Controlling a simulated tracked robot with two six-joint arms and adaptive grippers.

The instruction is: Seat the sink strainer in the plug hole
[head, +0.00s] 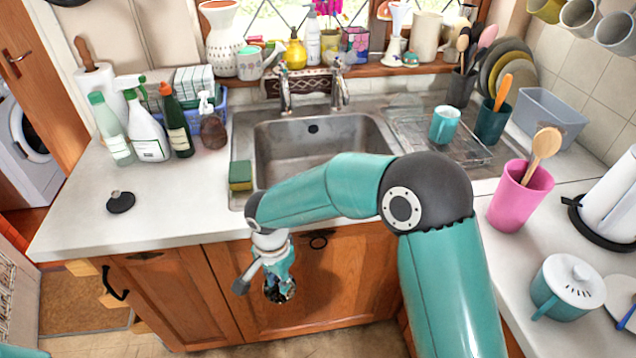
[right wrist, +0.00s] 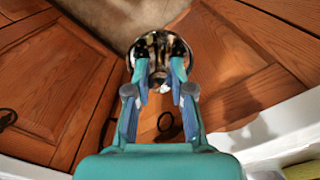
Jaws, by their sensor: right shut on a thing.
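My right gripper (head: 278,272) hangs in front of the wooden cupboard doors, below the counter's front edge. It is shut on a round, shiny metal piece, which I take for the sink strainer (head: 279,291). In the right wrist view the strainer (right wrist: 137,50) sits between the fingertips (right wrist: 160,70), its dark, reflective bowl partly hidden by them. The steel sink (head: 290,146) lies behind my right arm. A dark round hole (head: 313,128) shows high on its back wall. I see no plug hole in the basin floor; my arm covers its front part. My left gripper is out of view.
A black plug (head: 120,202) lies on the left counter. A sponge (head: 240,176) stands at the sink's left rim. Bottles (head: 147,135) are behind. A teal mug (head: 445,124) stands on the drainer rack. A pink pot (head: 520,198) is right of my arm. Taps (head: 337,85) rise behind the sink.

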